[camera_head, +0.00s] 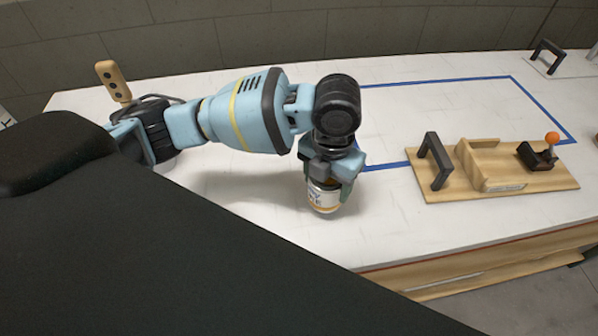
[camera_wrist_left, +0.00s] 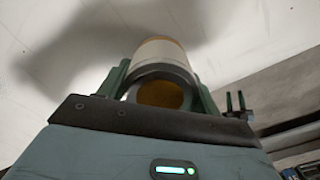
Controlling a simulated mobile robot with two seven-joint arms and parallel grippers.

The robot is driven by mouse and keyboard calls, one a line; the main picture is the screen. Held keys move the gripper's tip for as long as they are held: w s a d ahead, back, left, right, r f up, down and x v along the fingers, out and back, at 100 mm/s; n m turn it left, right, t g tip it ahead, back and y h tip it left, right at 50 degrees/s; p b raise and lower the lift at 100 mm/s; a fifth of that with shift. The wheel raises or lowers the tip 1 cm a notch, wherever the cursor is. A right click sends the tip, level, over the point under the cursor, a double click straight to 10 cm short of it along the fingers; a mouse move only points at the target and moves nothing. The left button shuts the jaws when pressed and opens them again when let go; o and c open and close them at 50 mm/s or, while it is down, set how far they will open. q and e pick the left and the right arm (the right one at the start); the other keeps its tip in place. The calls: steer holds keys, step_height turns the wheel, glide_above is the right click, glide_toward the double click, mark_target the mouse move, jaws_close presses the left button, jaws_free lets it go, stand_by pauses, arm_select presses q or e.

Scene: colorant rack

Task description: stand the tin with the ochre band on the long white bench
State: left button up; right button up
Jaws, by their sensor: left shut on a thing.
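The tin with the ochre band (camera_head: 323,196) is in my left gripper (camera_head: 332,172), low over the long white bench (camera_head: 240,205) near its front edge. It looks upright or slightly tilted. I cannot tell whether its base touches the bench. In the left wrist view the tin (camera_wrist_left: 160,62) sits between the two green fingers of my left gripper (camera_wrist_left: 160,85), with its rim toward the camera and an ochre band at its far end. The white bench surface (camera_wrist_left: 250,30) lies beyond it. My right gripper is not in view.
A wooden board (camera_head: 500,182) with a black handle (camera_head: 434,160) and an orange-knobbed lever (camera_head: 551,137) lies to the right on the bench. Blue tape (camera_head: 440,82) outlines an area behind it. Another black handle (camera_head: 547,55) stands at the far right.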

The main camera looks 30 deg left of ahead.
arm_select(q)
steer(key=a, duration=0.2)
steer(key=w+a, duration=0.1)
steer(key=a, duration=0.3)
steer(key=shift+w+a+f, duration=0.3)
steer(key=f, duration=0.3)
steer(key=shift+a+p, duration=0.3)
steer(key=shift+a, duration=0.05)
steer(key=shift+w+f, duration=0.1)
steer(key=shift+f, duration=0.15)
steer(key=shift+f, duration=0.15)
steer(key=o, duration=1.1)
step_height(320, 180, up, 12)
steer(key=shift+r, duration=0.15)
